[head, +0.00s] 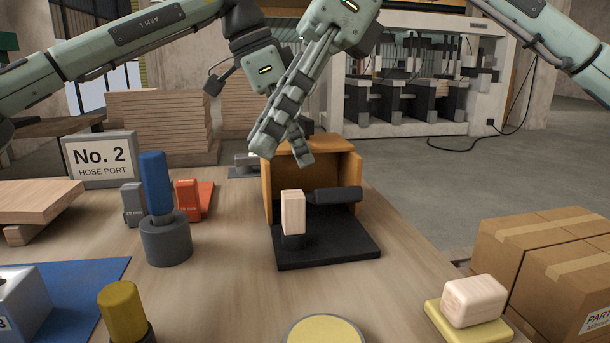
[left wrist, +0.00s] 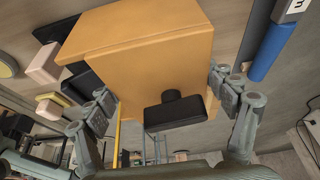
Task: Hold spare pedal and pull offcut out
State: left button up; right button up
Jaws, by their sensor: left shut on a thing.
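A light wood block (head: 293,212), seemingly the offcut, stands upright at the front of a black base (head: 330,250). An open-fronted orange housing (head: 350,180) rises behind it, with a dark cylinder (head: 335,195) lying across its front. In the left wrist view, a black pedal (left wrist: 176,110) on a short stem sticks out of the housing (left wrist: 145,60). My left gripper (left wrist: 160,100) has one finger on each side of the housing and seems shut on it.
A blue-handled peg (head: 157,185) in a grey holder and a yellow one (head: 122,312) stand left. Another light block (head: 473,300) lies on a yellow pad at right, near cardboard boxes (head: 540,265). A round yellow disc (head: 325,332) lies in front. The table between is clear.

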aim_at(294, 193)
jog(key=w+d+f+t+h, duration=0.2)
jog(key=w+d+h, duration=0.1)
jog(key=d, duration=0.1)
jog(key=shift+x, duration=4.05)
jog(key=shift+c, duration=0.4)
grip_shut()
jog(key=shift+r, duration=0.2)
jog(key=shift+r, duration=0.85)
